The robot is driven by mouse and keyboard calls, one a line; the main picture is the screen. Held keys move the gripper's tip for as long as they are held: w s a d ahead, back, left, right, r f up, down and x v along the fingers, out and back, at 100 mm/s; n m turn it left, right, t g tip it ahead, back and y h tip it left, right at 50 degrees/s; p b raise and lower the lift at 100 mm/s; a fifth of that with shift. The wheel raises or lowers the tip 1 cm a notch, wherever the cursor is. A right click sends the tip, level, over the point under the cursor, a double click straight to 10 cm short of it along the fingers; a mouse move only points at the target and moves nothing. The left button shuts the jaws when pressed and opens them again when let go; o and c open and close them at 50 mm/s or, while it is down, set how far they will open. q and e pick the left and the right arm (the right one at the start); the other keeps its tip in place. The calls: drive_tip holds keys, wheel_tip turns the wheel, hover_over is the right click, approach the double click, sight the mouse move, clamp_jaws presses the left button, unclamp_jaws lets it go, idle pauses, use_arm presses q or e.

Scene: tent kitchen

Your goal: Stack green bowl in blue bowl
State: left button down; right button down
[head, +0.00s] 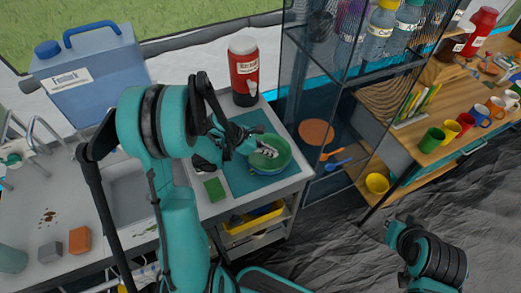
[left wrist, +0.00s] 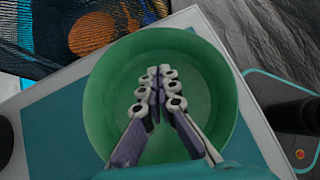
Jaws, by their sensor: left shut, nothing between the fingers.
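Whether the fingertips touch the bowl's inside I cannot tell.
A red jug (head: 244,72) stands behind the mat and a green sponge (head: 214,189) lies at its left. A blue water container (head: 90,80) is at the back left.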

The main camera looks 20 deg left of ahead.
sight(290, 151)
use_arm(q)
drive_tip(key=shift+w+d+r, duration=0.1)
drive_tip(key=shift+w+d, duration=0.45)
drive_tip(key=shift+d, duration=0.2)
drive_tip(key=shift+w+d, duration=0.55)
drive_tip(key=shift+d, duration=0.2)
drive_tip(key=shift+w+d+b, duration=0.45)
drive_tip(key=shift+w+d, duration=0.1)
drive_tip(key=shift+d, duration=0.3)
drive_tip(key=shift+a, duration=0.1)
